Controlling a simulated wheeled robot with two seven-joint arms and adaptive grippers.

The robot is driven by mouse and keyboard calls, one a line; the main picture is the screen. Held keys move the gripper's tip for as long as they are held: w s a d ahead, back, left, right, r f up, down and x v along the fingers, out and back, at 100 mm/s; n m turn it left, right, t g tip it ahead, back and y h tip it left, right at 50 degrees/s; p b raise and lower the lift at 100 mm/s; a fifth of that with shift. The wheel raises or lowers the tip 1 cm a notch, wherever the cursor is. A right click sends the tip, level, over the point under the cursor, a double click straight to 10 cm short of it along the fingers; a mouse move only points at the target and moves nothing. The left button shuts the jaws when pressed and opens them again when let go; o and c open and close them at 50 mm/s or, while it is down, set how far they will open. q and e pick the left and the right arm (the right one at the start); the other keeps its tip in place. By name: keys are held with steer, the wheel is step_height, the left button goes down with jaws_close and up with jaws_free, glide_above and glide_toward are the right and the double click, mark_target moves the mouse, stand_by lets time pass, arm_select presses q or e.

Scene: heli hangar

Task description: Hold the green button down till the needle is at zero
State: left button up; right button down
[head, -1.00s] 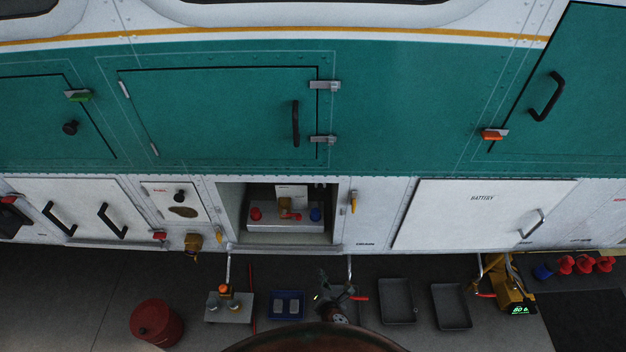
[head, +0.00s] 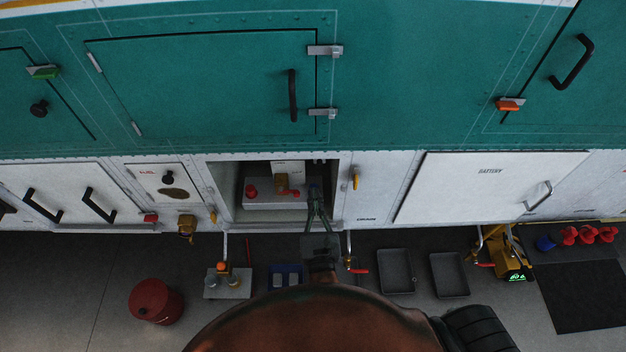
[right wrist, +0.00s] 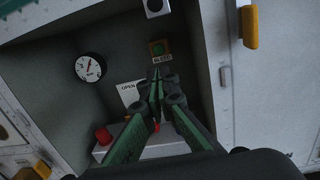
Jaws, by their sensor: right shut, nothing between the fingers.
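The green button (right wrist: 158,48) sits in a small square housing on the back wall of the open bay, with a BLEED label under it in the right wrist view. A round white gauge (right wrist: 89,67) is on the wall to its left. Its dark needle points roughly upward, but the scale is too small to read. My right gripper (right wrist: 156,76) is shut and empty, its tips just below the button in the picture; I cannot tell whether they touch anything. In the head view the right gripper (head: 314,190) reaches into the bay's right side. My left gripper is out of view.
The bay (head: 228,218) holds a grey block (right wrist: 170,143) with a red knob (right wrist: 103,136) and a white OPEN placard (right wrist: 130,94). Side walls and a yellow latch (right wrist: 249,27) flank the opening. Trays (head: 396,271) and a red drum (head: 156,300) are on the floor below.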

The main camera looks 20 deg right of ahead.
steer(key=x, duration=1.3)
steer(key=shift+a, duration=0.15)
